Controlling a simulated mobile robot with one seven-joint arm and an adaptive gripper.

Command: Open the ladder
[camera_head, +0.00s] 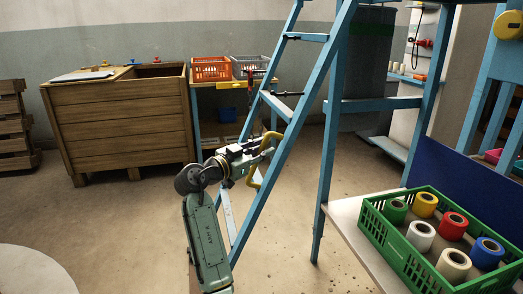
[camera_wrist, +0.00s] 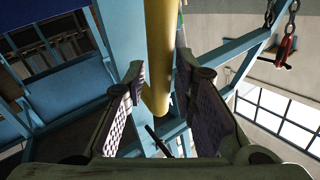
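The blue ladder (camera_head: 319,80) stands at the middle of the head view, with a slanted rail and rungs rising out of the top of the picture.
A green crate (camera_head: 377,232) with several coloured rolls rests on a table at the lower right. A wooden chest (camera_head: 125,125) and a shelf with an orange basket (camera_head: 211,69) and a grey basket stand behind. A dark bin (camera_head: 367,55) is behind the ladder.

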